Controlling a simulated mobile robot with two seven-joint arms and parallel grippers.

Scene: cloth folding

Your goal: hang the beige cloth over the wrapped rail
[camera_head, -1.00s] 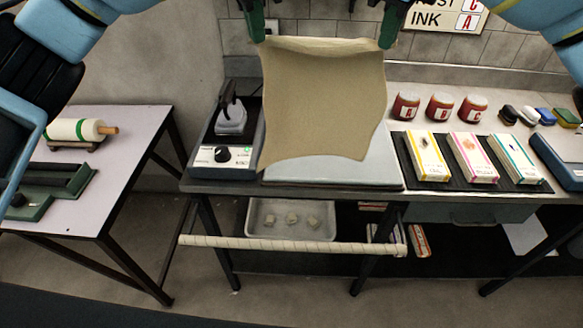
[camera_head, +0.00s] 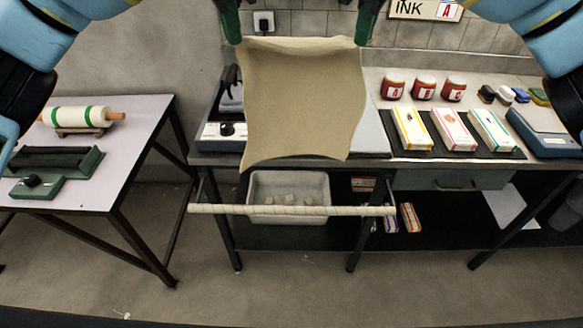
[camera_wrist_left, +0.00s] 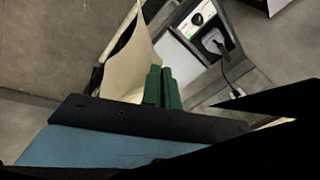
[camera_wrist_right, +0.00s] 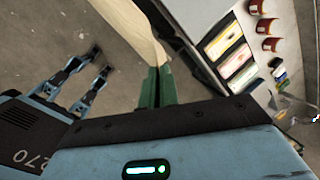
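The beige cloth (camera_head: 303,105) hangs spread out between my two grippers, held by its upper corners. Its lower edge hangs in the air above the wrapped rail and does not touch it in the head view. My left gripper (camera_head: 231,40) is shut on the upper left corner; its green fingers (camera_wrist_left: 162,85) are together in the left wrist view. My right gripper (camera_head: 364,42) is shut on the upper right corner, with its fingers (camera_wrist_right: 157,85) together in the right wrist view. The pale wrapped rail (camera_head: 290,210) runs level along the bench's front, below the cloth.
The bench behind carries a white device (camera_head: 222,137), red jars (camera_head: 424,87), coloured boxes (camera_head: 453,131) and a blue device (camera_head: 543,133). A white tray (camera_head: 262,185) sits on the lower shelf behind the rail. A side table (camera_head: 128,150) stands left. The floor before the rail is clear.

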